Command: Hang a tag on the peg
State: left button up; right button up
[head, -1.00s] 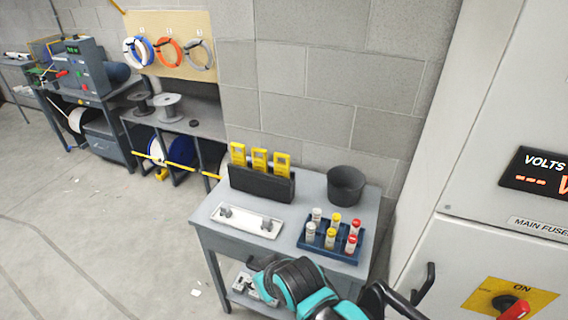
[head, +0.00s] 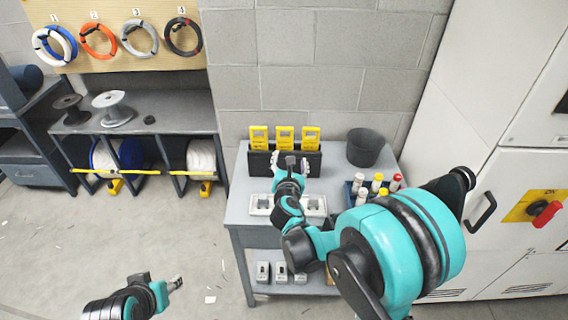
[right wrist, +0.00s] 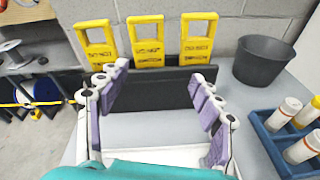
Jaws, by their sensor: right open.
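Three yellow tags (head: 284,138) stand in a row in a black holder (head: 313,163) on the grey cart. In the right wrist view the tags (right wrist: 147,42) have open loops at the top and dark print, and the holder (right wrist: 150,90) spans behind my fingers. My right gripper (head: 290,163) is in front of the holder; its purple-padded fingers (right wrist: 160,100) are spread wide with nothing between them, below the tags. My left gripper (head: 172,284) is low at the left over the floor, too small to read. I cannot make out a peg for certain.
The grey cart (head: 236,205) also holds a dark bucket (head: 366,148), a blue rack (head: 349,196) of capped tubes, and a white plate (head: 314,205) partly hidden by my right arm. A cabinet with a red switch (head: 547,213) stands at right.

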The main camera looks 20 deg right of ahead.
aim_at(285, 143)
jog(key=shift+w+d+f+n+t+b, duration=0.15)
jog(key=shift+w+d+f+n, duration=0.3)
jog(key=shift+w, duration=1.55)
jog(key=shift+w+d+f+n+t+b, duration=0.15)
jog(key=shift+w+f+n, duration=0.5)
jog(key=shift+w, duration=1.4)
jog(key=shift+w+d+f+n+t+b, duration=0.1)
jog(key=shift+w+d+f+n+b, duration=0.3)
jog(key=shift+w, duration=1.6)
jog(key=shift+a, duration=0.15)
jog(key=shift+c, duration=0.4)
jog(key=c, duration=0.9)
jog(key=shift+r, duration=0.1)
